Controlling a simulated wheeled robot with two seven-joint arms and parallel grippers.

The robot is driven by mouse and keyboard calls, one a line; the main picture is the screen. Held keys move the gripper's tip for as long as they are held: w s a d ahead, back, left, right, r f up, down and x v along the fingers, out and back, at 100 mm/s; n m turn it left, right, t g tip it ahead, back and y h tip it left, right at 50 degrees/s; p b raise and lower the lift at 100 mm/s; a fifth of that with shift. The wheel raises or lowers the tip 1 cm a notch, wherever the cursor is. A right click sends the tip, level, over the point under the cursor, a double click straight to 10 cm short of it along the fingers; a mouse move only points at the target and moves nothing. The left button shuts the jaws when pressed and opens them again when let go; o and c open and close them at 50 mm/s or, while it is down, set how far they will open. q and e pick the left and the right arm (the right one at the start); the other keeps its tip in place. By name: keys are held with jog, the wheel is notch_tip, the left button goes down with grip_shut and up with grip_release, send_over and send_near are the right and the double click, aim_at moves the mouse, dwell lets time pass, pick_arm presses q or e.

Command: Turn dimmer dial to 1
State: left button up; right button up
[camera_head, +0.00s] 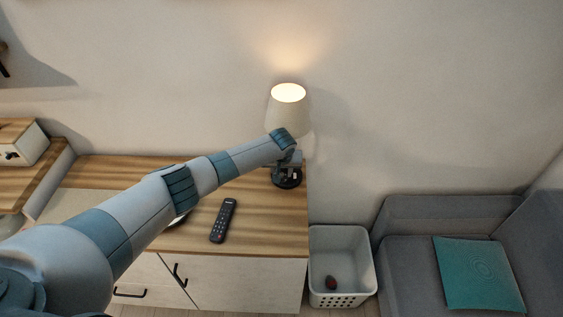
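A lit table lamp with a pale shade (283,114) and a dark round base (287,181) stands at the right end of the wooden cabinet top. The dimmer dial cannot be made out; my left arm and gripper cover part of the lamp. My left arm reaches in from the lower left, and its gripper (287,168) is at the lamp just above the base. The fingers are small and dark against the base, so I cannot tell whether they are open or touch it. My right gripper is out of view.
A black remote (223,220) lies on the cabinet top (262,225) in front of the lamp. A white basket (341,240) with a small dark red item stands right of the cabinet. A grey sofa (405,265) with a teal cushion (478,273) is further right.

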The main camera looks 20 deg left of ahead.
pick_arm(q)
jog(key=b+v, duration=0.4)
jog(key=v, duration=1.3)
jog(key=shift+s, duration=0.1)
